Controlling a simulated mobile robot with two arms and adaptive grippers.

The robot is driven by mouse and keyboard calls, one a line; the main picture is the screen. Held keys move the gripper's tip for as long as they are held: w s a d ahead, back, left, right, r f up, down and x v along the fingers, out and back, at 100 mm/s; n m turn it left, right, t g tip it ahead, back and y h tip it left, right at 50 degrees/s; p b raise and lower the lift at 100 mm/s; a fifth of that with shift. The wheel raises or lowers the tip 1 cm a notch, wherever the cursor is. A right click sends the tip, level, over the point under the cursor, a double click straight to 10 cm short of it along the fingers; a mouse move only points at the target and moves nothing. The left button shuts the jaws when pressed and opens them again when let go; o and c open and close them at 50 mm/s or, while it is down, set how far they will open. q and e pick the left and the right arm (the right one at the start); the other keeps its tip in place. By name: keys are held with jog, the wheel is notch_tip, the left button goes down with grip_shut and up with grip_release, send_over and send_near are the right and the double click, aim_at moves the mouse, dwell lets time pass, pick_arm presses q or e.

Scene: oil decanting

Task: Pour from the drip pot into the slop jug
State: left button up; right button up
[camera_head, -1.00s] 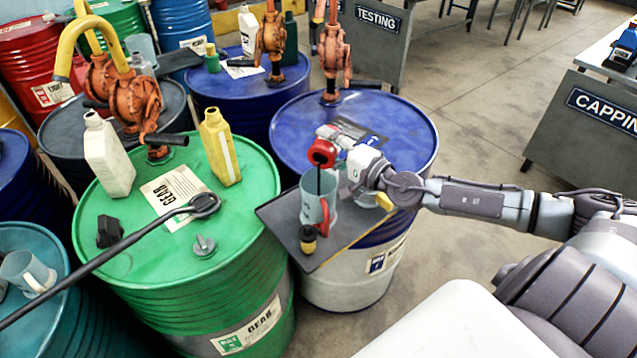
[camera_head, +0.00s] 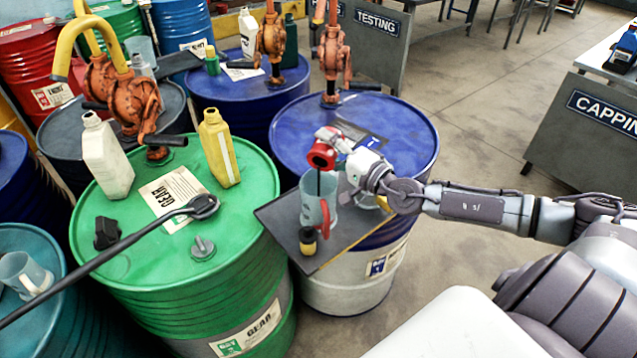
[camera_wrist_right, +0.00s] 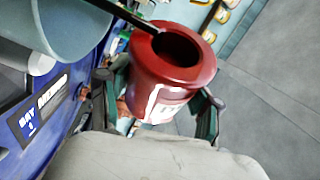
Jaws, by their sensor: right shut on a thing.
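The red drip pot (camera_head: 321,157) is in my right gripper (camera_head: 340,152), tipped with its mouth to the left and down, above the slop jug (camera_head: 314,207). The jug is pale teal and see-through with a red handle, and stands upright on a dark board. A thin dark stream runs from the pot's mouth down into the jug. In the right wrist view the pot (camera_wrist_right: 170,85) sits between both fingers of the gripper (camera_wrist_right: 157,105), and the dark stream crosses the jug's rim (camera_wrist_right: 70,50). The liquid level in the jug is unclear. My left gripper is out of view.
The dark board (camera_head: 345,238) spans the blue drum's front edge and also carries a small black-and-yellow bottle (camera_head: 308,241) and another clear vessel (camera_head: 367,190). The green drum (camera_head: 130,250) holds a white bottle (camera_head: 107,158), a yellow bottle (camera_head: 219,150) and a long black rod (camera_head: 110,258).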

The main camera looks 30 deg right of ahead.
jog(key=shift+s+a+r+n+t+b, duration=0.1)
jog(key=shift+a+r+n+t+b, duration=0.1)
jog(key=shift+n+t+b, duration=0.3)
jog(key=shift+r+n+y, duration=0.2)
jog(key=shift+n+y, duration=0.1)
jog(key=shift+n, duration=0.3)
jog(key=shift+s+a, duration=0.1)
